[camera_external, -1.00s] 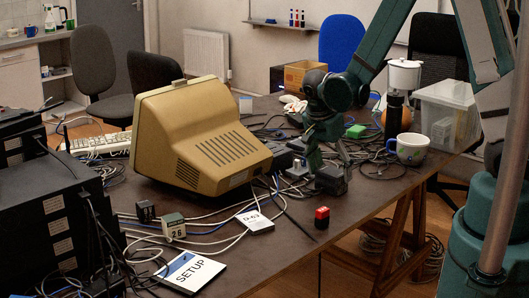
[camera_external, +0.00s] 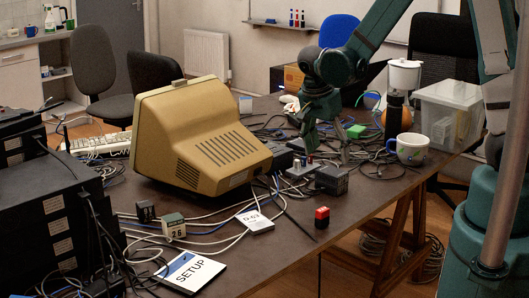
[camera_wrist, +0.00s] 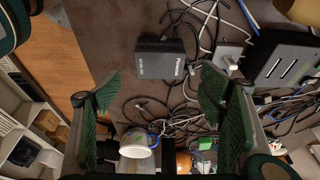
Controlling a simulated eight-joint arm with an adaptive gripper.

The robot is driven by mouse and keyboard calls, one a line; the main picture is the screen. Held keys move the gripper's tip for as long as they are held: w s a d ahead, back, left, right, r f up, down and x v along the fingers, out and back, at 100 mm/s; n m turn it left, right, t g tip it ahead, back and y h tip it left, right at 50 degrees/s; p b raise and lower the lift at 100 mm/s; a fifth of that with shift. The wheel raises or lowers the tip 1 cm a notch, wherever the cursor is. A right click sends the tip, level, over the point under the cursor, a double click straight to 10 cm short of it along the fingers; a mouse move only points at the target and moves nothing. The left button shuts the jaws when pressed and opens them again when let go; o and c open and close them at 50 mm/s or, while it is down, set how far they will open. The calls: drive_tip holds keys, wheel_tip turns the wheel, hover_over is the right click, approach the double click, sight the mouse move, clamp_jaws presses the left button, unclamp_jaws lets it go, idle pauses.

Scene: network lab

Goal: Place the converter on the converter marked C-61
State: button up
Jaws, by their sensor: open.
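A dark grey box (camera_external: 331,180) with a small label on its side, which looks like a converter, sits on the table near its front edge. It also shows in the wrist view as a dark box with white lettering (camera_wrist: 160,62), too small to read surely. I cannot tell whether it is one box or two stacked. No C-61 marking is legible. My gripper (camera_external: 327,156) is open above and behind the box, its fingers apart and empty. In the wrist view the green fingers of my gripper (camera_wrist: 158,95) stand wide apart, with the box beyond their tips.
A mug (camera_external: 411,150) and a clear bin (camera_external: 447,115) stand to the right. A beige monitor (camera_external: 205,140) stands to the left. Cables lie around the box.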

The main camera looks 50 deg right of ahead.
drive_tip(key=shift+p+v, duration=0.4)
drive_tip(key=shift+v, duration=2.05)
drive_tip(key=s+a+r+n+t+y, duration=0.2)
drive_tip(key=s+r+n+t, duration=0.5)
drive_tip(key=s+r+n, duration=0.9)
wheel_tip(320, 180, up, 2)
drive_tip(key=shift+s+r+n+y, duration=0.15)
drive_tip(key=shift+n+y, duration=0.55)
drive_tip(key=shift+n, duration=0.3)
